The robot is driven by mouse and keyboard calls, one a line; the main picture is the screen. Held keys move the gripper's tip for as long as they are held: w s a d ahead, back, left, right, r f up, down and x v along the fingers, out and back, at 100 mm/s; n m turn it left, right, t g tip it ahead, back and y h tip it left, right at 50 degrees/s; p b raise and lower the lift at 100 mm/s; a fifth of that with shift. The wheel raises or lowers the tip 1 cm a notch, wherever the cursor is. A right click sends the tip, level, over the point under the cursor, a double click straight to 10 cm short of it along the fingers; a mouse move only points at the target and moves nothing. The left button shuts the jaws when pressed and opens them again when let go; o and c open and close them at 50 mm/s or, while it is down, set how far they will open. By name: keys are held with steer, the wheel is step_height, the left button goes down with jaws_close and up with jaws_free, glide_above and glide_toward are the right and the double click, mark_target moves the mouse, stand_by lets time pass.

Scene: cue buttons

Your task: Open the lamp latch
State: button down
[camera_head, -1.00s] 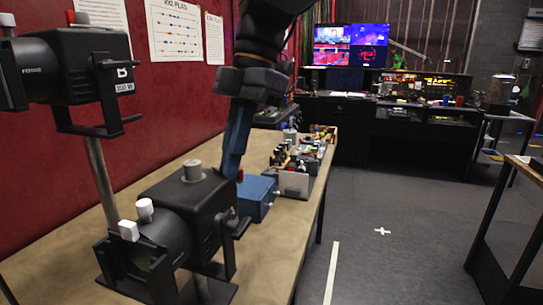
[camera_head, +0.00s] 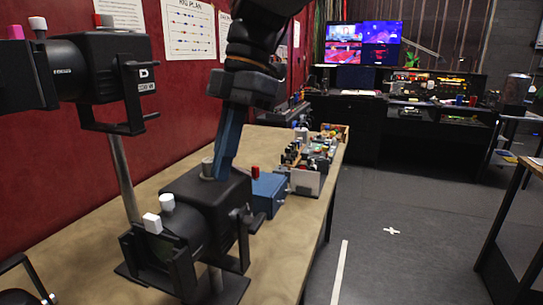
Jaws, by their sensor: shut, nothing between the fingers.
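A black stage lamp (camera_head: 200,215) stands on the wooden bench at lower centre. It has a grey cylindrical knob (camera_head: 207,168) on top of its housing and two white knobs (camera_head: 160,213) nearer its front. Which of these is the latch I cannot tell. My gripper (camera_head: 222,178) points down with its blue fingers shut and empty. Its tips appear beside the grey knob, just right of it in the picture; whether they touch it I cannot tell. A second black lamp (camera_head: 90,65), marked D, is mounted higher at upper left, with white, red and pink knobs on top.
A blue box (camera_head: 266,194) with a red button (camera_head: 255,170) sits right behind the near lamp. Several small items crowd the bench (camera_head: 290,245) farther back. A red wall (camera_head: 185,100) borders the left. The grey floor (camera_head: 400,270) at right is open.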

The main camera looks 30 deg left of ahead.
steer(key=a+b+v, duration=0.1)
steer(key=v, duration=0.9)
steer(key=shift+d+b, duration=0.4)
steer(key=shift+d, duration=0.05)
steer(key=w+d+f+m+t, duration=0.1)
steer(key=w+d+f+m, duration=0.75)
steer(key=d+f, duration=0.35)
steer(key=w+d+f+m+t, duration=0.2)
steer(key=w+d+f+m, duration=0.75)
steer(key=d, duration=0.45)
steer(key=s+d+f+m, duration=0.4)
steer(key=d+f+m, duration=0.1)
steer(key=d, duration=0.3)
steer(key=s+d+f+m+t, duration=0.1)
steer(key=s+d+f+m, duration=0.3)
steer(key=d+f, duration=0.2)
steer(key=s+d+f+m+h, duration=0.1)
steer(key=s+d+f+m, duration=0.3)
steer(key=d, duration=0.6)
step_height(320, 180, down, 2)
steer(key=shift+s+f+m, duration=0.15)
steer(key=shift+s+m, duration=0.1)
steer(key=shift+m, duration=0.55)
